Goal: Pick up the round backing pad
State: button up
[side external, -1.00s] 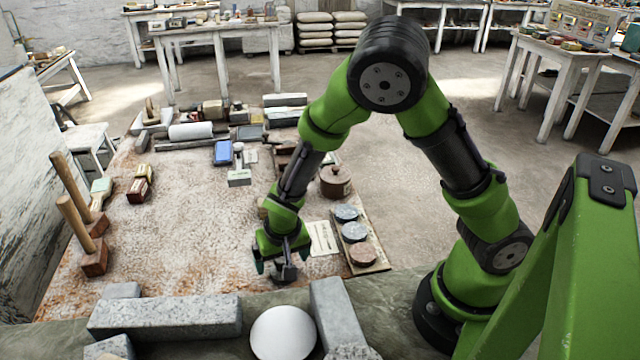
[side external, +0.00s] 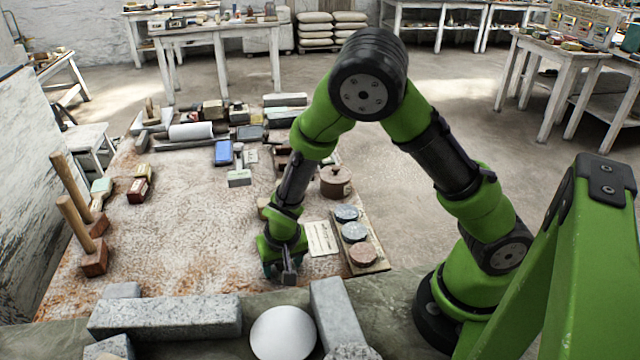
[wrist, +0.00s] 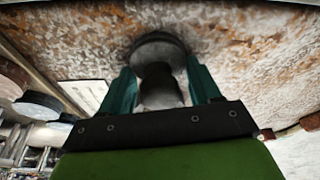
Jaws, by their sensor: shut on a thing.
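The round backing pad (wrist: 157,48) shows in the wrist view as a grey disc with a darker, narrower grip standing on it. My gripper (wrist: 160,85) has its teal fingers on either side of that grip and is shut on it. In the side view my gripper (side external: 281,267) is low over the front of the worktop, with the backing pad (side external: 289,278) at its fingers, partly hidden by them. The disc appears at or very near the worktop surface; I cannot tell whether it touches.
A board with several round discs (side external: 355,232) and a pale card (side external: 321,238) lie to the right. Two mallets (side external: 85,235) stand at left. The middle of the worktop (side external: 180,235) is clear.

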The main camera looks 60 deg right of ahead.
jog(key=shift+r, duration=0.1)
notch_tip(320, 180, up, 10)
jog(key=shift+f, duration=0.1)
dwell(0.3)
jog(key=o, duration=0.4)
jog(key=shift+c, duration=1.3)
jog(key=s+d+m+g+h, duration=0.2)
jog(key=d+m, duration=0.7)
jog(key=d, duration=1.5)
jog(key=shift+y, duration=0.4)
jog(key=shift+s+a+f, duration=0.1)
jog(key=shift+s+f, duration=0.1)
jog(key=shift+f, duration=0.8)
jog(key=shift+s+a+f, duration=0.1)
jog(key=shift+s+f, duration=0.05)
jog(key=shift+f, duration=0.9)
jog(key=shift+s+f, duration=0.2)
jog(key=shift+f, duration=0.8)
